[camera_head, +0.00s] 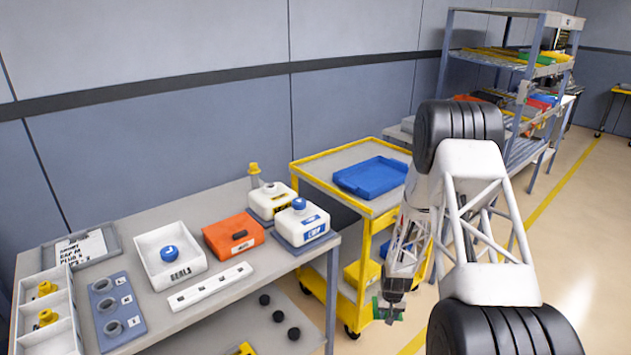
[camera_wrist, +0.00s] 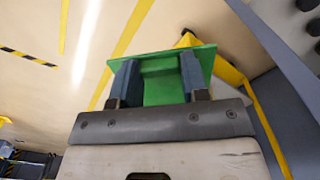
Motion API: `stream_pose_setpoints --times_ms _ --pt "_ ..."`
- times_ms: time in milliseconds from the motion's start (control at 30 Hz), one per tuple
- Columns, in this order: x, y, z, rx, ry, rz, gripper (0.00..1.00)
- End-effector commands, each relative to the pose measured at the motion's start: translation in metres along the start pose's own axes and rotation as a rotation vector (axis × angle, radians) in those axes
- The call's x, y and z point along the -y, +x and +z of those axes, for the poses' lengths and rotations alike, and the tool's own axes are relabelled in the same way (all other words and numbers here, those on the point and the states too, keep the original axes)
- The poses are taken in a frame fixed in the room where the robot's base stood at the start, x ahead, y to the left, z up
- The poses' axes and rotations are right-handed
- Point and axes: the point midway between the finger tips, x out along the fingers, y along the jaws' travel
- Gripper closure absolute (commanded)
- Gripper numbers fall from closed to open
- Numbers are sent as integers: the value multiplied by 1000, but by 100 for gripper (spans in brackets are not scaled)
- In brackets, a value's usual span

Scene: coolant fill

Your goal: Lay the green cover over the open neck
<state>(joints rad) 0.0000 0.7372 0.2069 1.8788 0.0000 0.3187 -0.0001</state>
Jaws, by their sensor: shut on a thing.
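My gripper (camera_head: 389,296) hangs to the right of the table, beside the yellow cart and above the floor. It is shut on the green cover (camera_wrist: 158,91), a flat square plate; both fingers press on a raised green block in its middle. In the head view the cover (camera_head: 381,309) shows partly below the fingers. Two white jugs stand at the table's back right corner. The front jug (camera_head: 303,227) has a blue cap. The rear jug (camera_head: 272,202), with a yellow label, has a pale round neck on top; I cannot tell if it is open.
A yellow cart (camera_head: 368,234) with a blue tray (camera_head: 371,177) stands between the table and my arm. An orange case (camera_head: 233,234), a white SEALS tray (camera_head: 145,241), a white strip (camera_head: 211,287) and a grey ring holder (camera_head: 128,328) occupy the grey table (camera_head: 260,275).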

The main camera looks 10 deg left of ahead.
Motion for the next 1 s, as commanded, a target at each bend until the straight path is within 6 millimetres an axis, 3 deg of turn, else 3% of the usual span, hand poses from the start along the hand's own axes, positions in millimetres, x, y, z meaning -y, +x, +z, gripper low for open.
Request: stream_pose_setpoints --times_ms 667,867,1000 --pt "1 -4 -2 -1 -3 0 81" --pt "10 -27 -14 -3 -22 0 81" --pt "21 -58 -28 -5 -45 0 81"
